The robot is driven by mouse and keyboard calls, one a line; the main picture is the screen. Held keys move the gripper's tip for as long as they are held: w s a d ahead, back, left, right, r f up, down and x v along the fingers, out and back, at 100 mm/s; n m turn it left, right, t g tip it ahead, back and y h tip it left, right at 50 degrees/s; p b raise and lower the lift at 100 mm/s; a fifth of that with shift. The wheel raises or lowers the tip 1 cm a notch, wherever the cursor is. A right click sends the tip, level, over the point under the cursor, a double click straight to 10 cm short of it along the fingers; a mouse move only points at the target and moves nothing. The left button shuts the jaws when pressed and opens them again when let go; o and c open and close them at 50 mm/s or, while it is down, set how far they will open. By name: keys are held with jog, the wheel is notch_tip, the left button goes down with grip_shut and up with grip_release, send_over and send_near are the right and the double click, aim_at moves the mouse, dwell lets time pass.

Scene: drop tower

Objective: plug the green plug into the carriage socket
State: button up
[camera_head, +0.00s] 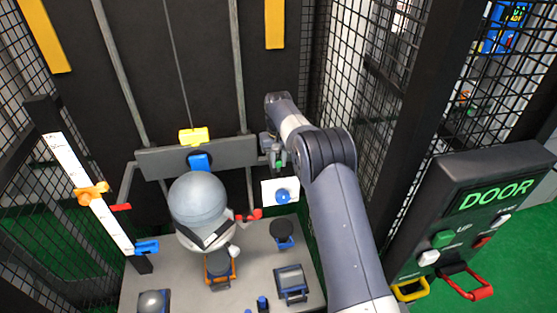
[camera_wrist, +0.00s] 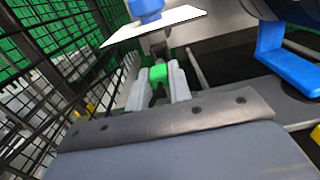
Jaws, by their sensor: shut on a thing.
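My gripper (camera_wrist: 160,88) is shut on the green plug (camera_wrist: 158,74), which sits between its pale fingers in the wrist view. In the head view my gripper (camera_head: 275,156) is at the right end of the grey carriage beam (camera_head: 220,154), just above a white plate. The plug is too small and covered there to make out clearly. The carriage has a yellow block (camera_head: 194,136) on top and a blue hook (camera_head: 199,162) at its middle. I cannot make out the carriage socket, nor whether the plug touches it.
The white plate with a blue knob (camera_head: 283,196) is close to my gripper. A grey dummy (camera_head: 198,205) sits below the carriage. Mesh walls (camera_head: 345,70) stand close on the right. A door panel (camera_head: 480,200) stands at far right.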

aim_at(278, 166)
jog(key=shift+f, duration=0.5)
jog(key=shift+f+b, duration=0.75)
jog(key=shift+f, duration=0.45)
jog(key=shift+f, duration=0.25)
jog(key=o, duration=0.8)
jog(key=shift+o, duration=0.2)
jog(key=shift+r, duration=0.1)
notch_tip(278, 166, up, 11)
jog(key=shift+f+b, duration=0.15)
jog(key=shift+b, duration=0.7)
